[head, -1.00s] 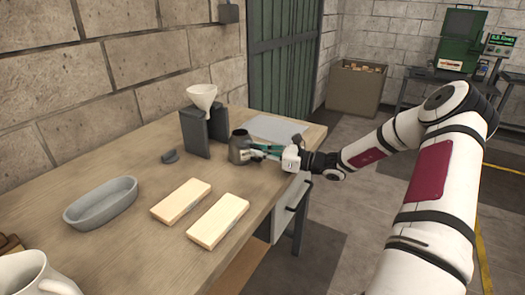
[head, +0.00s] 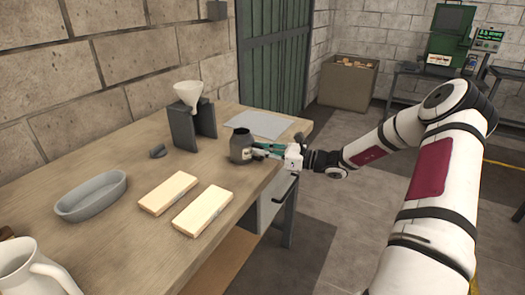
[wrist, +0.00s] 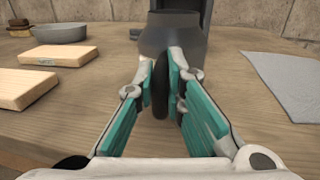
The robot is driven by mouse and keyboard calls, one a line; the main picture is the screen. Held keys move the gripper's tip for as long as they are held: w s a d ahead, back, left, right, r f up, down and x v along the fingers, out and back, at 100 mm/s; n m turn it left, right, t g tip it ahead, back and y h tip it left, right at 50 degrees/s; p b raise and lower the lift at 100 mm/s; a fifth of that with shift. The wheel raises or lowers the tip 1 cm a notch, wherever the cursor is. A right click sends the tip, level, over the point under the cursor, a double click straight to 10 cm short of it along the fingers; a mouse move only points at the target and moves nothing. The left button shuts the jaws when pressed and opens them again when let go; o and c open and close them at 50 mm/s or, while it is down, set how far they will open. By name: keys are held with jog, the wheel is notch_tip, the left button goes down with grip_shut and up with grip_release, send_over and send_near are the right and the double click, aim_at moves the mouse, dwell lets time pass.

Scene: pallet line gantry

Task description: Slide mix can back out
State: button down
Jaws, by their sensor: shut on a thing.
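The mix can (head: 241,146) is a dark grey, round-shouldered can with a narrower open neck. It stands upright on the wooden bench, to the right of the dark stand (head: 183,131) that holds a white funnel (head: 188,93). A gap shows between can and stand in the head view. In the wrist view the can (wrist: 172,42) is straight ahead, its dark handle (wrist: 160,90) facing me. My gripper (head: 258,150), with green-lined fingers (wrist: 161,82), is shut on that handle. The can's far side is hidden, and its inside cannot be made out.
A grey sheet (head: 258,124) lies behind the can. Two pale wooden blocks (head: 168,193) (head: 203,210), a grey oval dish (head: 91,195), a small dark piece (head: 157,151) and a white jug (head: 30,270) are on the bench. The bench's front edge is close beside my gripper.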

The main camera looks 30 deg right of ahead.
jog(key=c, duration=1.6)
grip_release()
jog(key=shift+d, duration=0.1)
jog(key=v, duration=1.2)
